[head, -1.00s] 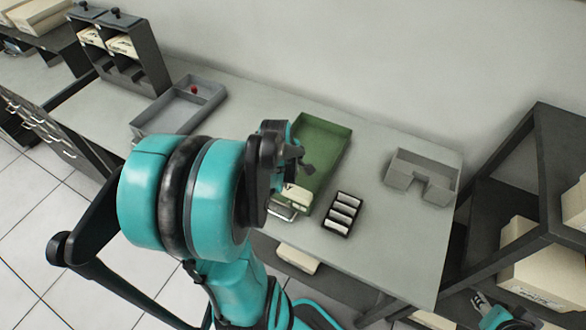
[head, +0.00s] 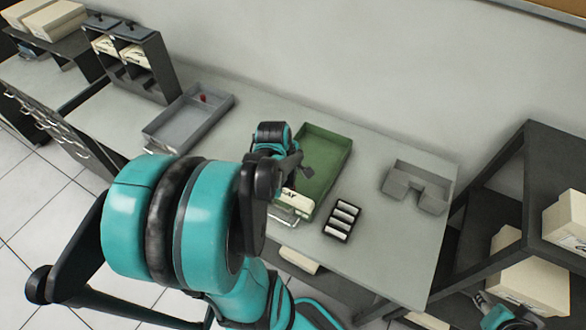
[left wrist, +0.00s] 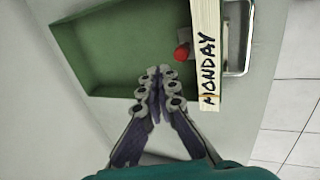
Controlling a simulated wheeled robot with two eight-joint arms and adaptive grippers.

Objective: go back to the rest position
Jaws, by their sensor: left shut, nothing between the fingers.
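My left gripper (head: 308,172) is over the green tray (head: 343,155) in the head view, with its arm crossing the foreground. In the left wrist view the gripper (left wrist: 160,72) has its fingers together and empty, over the near part of the green tray (left wrist: 75,45). A cream card block marked MONDAY (left wrist: 207,50) is at the tray's handle end, just right of the fingertips and apart from them. A red knob (left wrist: 182,52) is beside it. My right gripper (head: 480,298) is low at the right edge, small and partly seen.
A grey tray (head: 160,135) and a dark card rack (head: 155,65) stand at left. A black holder with several white rolls (head: 342,219) and a grey notched block (head: 400,185) are at right. A dark shelf (head: 550,150) with cream boxes stands beyond the table's right end.

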